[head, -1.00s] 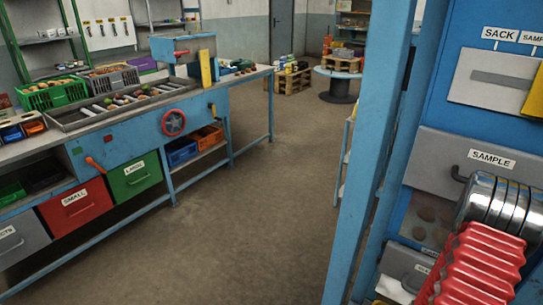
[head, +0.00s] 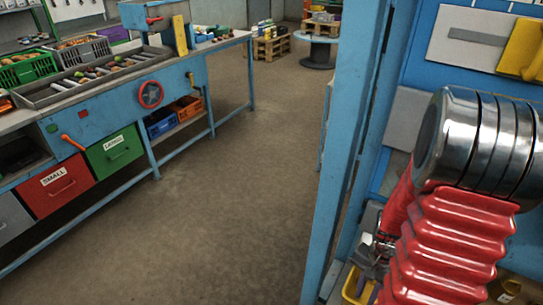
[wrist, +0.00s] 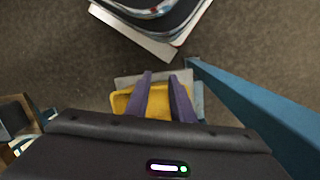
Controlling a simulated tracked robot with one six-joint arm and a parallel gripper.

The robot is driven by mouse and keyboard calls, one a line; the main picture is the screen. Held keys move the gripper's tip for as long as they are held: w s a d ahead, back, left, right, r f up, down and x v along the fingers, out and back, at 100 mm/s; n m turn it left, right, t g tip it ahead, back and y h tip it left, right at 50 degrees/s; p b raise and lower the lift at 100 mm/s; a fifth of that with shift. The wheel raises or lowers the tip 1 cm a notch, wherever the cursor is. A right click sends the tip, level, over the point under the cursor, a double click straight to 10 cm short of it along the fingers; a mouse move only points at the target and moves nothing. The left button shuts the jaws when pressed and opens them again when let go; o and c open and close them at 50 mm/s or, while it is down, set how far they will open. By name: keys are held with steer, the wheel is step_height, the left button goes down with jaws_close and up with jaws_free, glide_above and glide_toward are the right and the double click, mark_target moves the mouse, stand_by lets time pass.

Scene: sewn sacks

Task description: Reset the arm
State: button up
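My gripper (wrist: 161,78) shows in the wrist view as two purple-grey fingers held apart, with nothing between them. Beyond the fingers is a yellow object (wrist: 124,103) lying over a grey surface (wrist: 126,82); I see no contact with it. In the head view my arm, with red bellows and a metal joint, fills the right side. A dark metal part low beside the bellows may be my gripper, but its fingers are unclear there. A yellow container (head: 356,287) lies just below that part.
A blue post (head: 345,150) stands close left of my arm; a blue beam (wrist: 260,108) crosses the wrist view's right. A blue board (head: 425,30) with a yellow item (head: 522,50) is behind the arm. A bench with red (head: 58,184) and green (head: 115,152) drawers stands left. Floor between is clear.

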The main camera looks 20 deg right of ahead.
steer(key=w+a+r+n+t, duration=0.1)
steer(key=a+r+n+t, duration=0.1)
steer(key=a+r+n, duration=0.2)
steer(key=w+a+r+n+t, duration=0.1)
steer(key=a+r+n, duration=0.3)
steer(key=a+r, duration=0.6)
steer(key=w+a+r+n+t+h, duration=0.1)
steer(key=a+r+n+t, duration=0.3)
steer(key=r, duration=1.2)
steer(key=a+n, duration=0.1)
steer(key=a, duration=0.3)
steer(key=shift+w+r, duration=0.15)
steer(key=shift+r, duration=0.25)
steer(key=shift+d, duration=0.1)
